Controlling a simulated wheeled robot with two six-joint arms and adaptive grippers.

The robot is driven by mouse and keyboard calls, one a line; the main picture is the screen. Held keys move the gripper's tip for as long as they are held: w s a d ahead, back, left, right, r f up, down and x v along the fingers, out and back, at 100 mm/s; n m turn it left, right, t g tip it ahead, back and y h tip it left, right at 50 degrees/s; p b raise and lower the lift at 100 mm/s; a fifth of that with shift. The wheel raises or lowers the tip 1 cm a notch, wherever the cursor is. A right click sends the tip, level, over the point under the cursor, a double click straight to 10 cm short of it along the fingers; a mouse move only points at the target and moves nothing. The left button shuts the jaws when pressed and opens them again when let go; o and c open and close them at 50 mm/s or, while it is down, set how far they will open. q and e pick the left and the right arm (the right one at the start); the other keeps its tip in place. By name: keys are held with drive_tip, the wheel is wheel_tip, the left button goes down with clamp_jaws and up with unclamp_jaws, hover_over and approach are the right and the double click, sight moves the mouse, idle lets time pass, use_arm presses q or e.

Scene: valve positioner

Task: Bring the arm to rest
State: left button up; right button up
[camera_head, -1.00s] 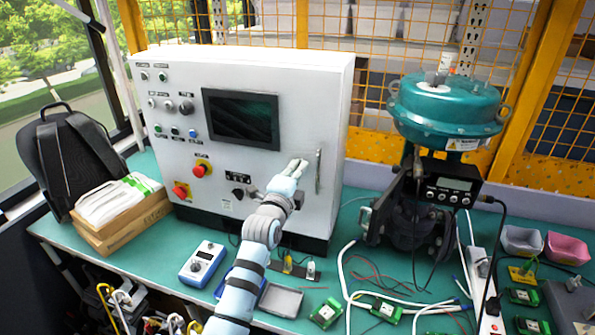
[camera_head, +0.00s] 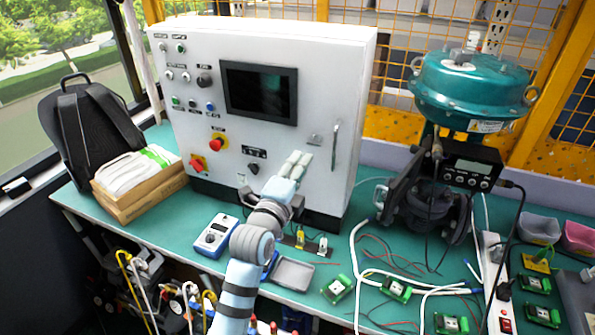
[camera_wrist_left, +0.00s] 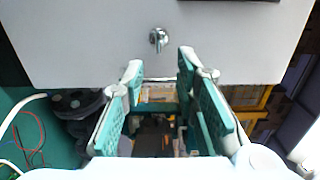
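My left gripper (camera_head: 298,160) is in front of the white control cabinet (camera_head: 345,80), below and left of a small silver latch (camera_head: 315,138). In the left wrist view its two teal-padded fingers (camera_wrist_left: 158,65) stand apart with nothing between them, so it is open and empty. A silver knob or latch (camera_wrist_left: 158,38) on the pale panel shows just beyond the fingertips, apart from them. My left arm reaches up from the bottom of the head view. My right gripper is in neither view.
The teal valve actuator (camera_head: 470,85) stands right of the cabinet, with loose cables on the table (camera_head: 400,260). A blue-white meter (camera_head: 215,235) and a grey tray (camera_head: 293,274) lie near my arm. A backpack (camera_head: 90,130) and boxes (camera_head: 140,190) are left.

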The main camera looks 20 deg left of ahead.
use_arm(q)
drive_tip(key=shift+s, duration=0.9)
